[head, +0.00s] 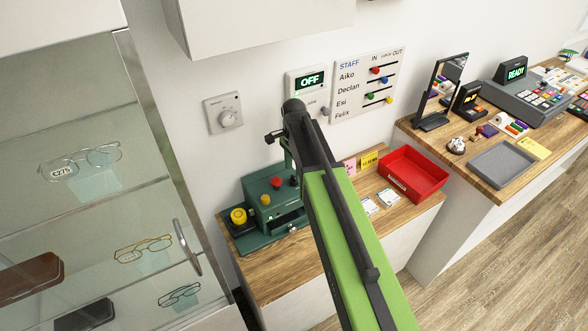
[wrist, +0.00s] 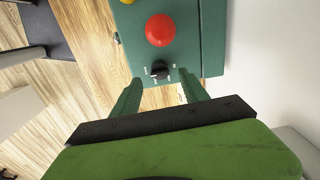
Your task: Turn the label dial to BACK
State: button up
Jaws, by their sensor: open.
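A green machine (head: 270,192) stands on the wooden counter, below and left of my arm in the head view. Its top (wrist: 190,30) fills the upper middle of the wrist view. A small black dial (wrist: 160,70) with short white marks around it sits near the machine's edge; it also shows in the head view (head: 294,180). Its lettering is too small to read, so I cannot tell its setting. My gripper (wrist: 162,88) is open and empty. Its two green fingers are spread, with the dial in line with the gap between them, apparently untouched.
A red button (wrist: 160,29) is close beside the dial, with a yellow one (head: 265,199) further along. A wall thermostat (head: 228,117) and an OFF display (head: 309,81) are above. A glass cabinet (head: 100,190) stands left; a red tray (head: 412,178) is right.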

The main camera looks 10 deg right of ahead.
notch_tip(320, 180, up, 13)
jog(key=p, duration=1.1)
jog(key=shift+r+p, duration=0.15)
jog(key=shift+p, duration=0.15)
jog(key=b, duration=0.6)
send_over(294, 177)
notch_tip(294, 177, down, 6)
jog(key=r, duration=0.1)
jog(key=shift+n, duration=0.4)
jog(key=s+f+b, duration=0.1)
jog(key=f+b, duration=0.1)
jog(key=s+f+b, duration=0.4)
jog(key=f, duration=0.1)
jog(key=shift+d, duration=0.15)
jog(key=s+f+n+b, duration=0.4)
jog(key=s+n, duration=0.6)
jog(key=n, duration=0.3)
jog(key=shift+d+f+b, duration=0.15)
jog(key=shift+f+b, duration=0.25)
